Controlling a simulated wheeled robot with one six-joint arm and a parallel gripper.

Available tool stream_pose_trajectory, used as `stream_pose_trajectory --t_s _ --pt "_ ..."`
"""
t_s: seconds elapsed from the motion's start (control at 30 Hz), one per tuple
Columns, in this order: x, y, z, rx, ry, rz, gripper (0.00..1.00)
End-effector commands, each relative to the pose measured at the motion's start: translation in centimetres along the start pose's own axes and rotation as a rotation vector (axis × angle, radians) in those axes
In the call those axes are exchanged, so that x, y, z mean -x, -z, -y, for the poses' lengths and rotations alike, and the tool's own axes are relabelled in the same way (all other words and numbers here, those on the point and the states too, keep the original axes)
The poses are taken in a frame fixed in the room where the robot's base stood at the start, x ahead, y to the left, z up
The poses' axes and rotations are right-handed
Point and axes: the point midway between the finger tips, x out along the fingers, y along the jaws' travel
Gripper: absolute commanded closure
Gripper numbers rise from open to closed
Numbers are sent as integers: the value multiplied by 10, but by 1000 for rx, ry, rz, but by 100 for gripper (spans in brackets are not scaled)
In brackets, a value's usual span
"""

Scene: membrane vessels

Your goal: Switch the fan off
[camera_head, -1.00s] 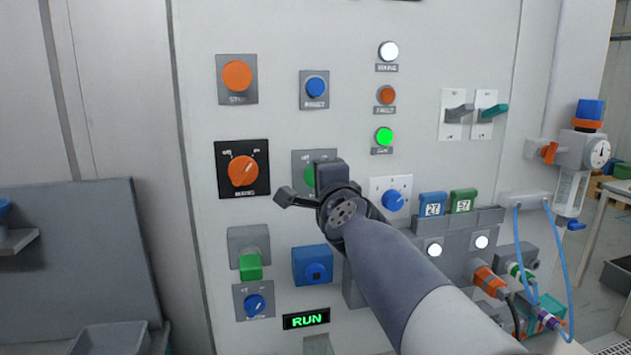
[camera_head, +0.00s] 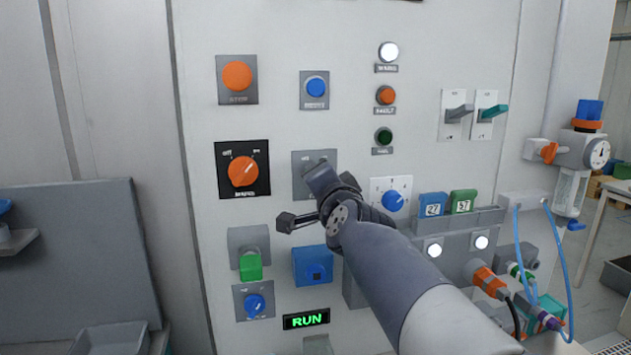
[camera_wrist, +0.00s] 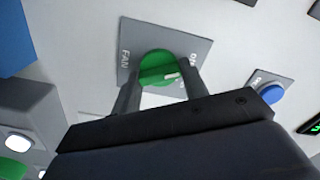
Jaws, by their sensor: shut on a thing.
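The fan's green rotary knob (camera_wrist: 153,68) sits on a grey plate (camera_wrist: 138,32) marked FAN in the wrist view. My gripper (camera_wrist: 160,80) is shut on the knob, one finger at each side. The white mark on the knob points to the right in that view, and a finger partly covers the lettering there. In the head view my gripper (camera_head: 318,178) is at the same plate (camera_head: 301,157), tilted, and hides the knob. A dark green lamp (camera_head: 383,136) on the panel above right is unlit.
An orange rotary switch (camera_head: 243,171) is left of the fan plate, and a blue dial (camera_head: 393,201) is to the right. A blue button box (camera_head: 313,266) and a lit RUN display (camera_head: 306,319) are below. Two toggle levers (camera_head: 459,113) (camera_head: 493,113) stand at upper right.

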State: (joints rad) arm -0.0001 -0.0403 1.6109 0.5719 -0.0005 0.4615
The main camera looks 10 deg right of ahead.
Motion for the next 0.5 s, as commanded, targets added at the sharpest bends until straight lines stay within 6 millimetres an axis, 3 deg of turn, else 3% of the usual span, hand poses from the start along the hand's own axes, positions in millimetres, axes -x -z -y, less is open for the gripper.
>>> stream_pose_trajectory --t_s 0.27,0.3,0.5 --pt "0 -1 -1 5 -2 2 81" --pt "0 -1 -1 5 -2 2 57" --pt "0 0 -1 3 -1 1 41"
